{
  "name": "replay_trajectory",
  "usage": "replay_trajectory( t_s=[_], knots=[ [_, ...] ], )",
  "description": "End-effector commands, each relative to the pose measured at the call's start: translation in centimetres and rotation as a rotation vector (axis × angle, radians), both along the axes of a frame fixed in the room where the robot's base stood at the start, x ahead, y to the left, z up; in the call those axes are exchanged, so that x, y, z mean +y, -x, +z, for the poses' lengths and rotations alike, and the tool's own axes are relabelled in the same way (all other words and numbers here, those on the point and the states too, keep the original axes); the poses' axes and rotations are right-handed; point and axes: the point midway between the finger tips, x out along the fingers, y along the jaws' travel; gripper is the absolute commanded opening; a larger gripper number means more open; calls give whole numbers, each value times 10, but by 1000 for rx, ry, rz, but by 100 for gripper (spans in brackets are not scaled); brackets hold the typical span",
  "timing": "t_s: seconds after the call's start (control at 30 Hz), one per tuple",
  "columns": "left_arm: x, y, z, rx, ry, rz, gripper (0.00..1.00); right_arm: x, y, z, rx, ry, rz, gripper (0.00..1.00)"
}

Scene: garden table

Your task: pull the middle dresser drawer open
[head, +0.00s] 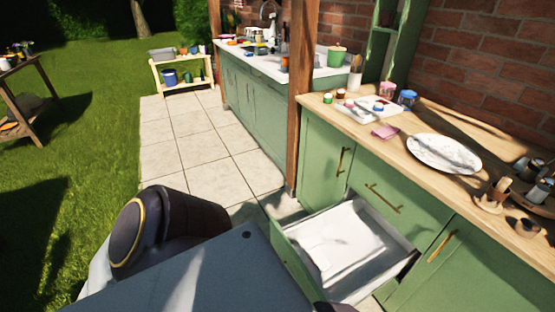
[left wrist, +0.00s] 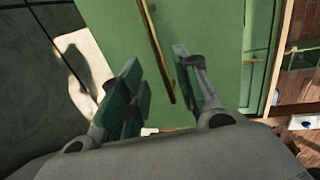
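The green dresser drawer (head: 291,262) below a closed upper drawer (head: 385,199) stands pulled out in the head view. Its pale inside (head: 340,245) shows, partly sunlit. The upper drawer has a brass handle (head: 384,198). In the left wrist view, my left gripper (left wrist: 158,68) has its two fingers apart. A brass handle (left wrist: 158,45) on a green front (left wrist: 105,25) shows in the gap between them. I cannot tell whether the fingers touch it. My left gripper's fingers do not show in the head view. My right gripper is not in view.
The wooden counter (head: 440,200) above the dresser holds a marbled oval plate (head: 444,153), a pink cloth (head: 385,132) and a white tray (head: 366,108). A wooden post (head: 301,100) stands at the dresser's left end. The paved floor (head: 190,150) left of it is clear.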

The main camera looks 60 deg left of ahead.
Motion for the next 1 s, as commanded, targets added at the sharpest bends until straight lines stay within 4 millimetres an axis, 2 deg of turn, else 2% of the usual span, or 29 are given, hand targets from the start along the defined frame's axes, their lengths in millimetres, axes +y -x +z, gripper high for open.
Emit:
replay_trajectory(
  t_s=[0.2, 0.4, 1.0],
  knots=[
    [2, 29, 5, 3, 1, 1, 32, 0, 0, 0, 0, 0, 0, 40],
    [3, 45, 9, 1, 1, 1, 32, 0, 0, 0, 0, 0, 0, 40],
    [4, 50, 10, 0, 1, 1, 32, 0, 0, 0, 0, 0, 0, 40]
  ],
)
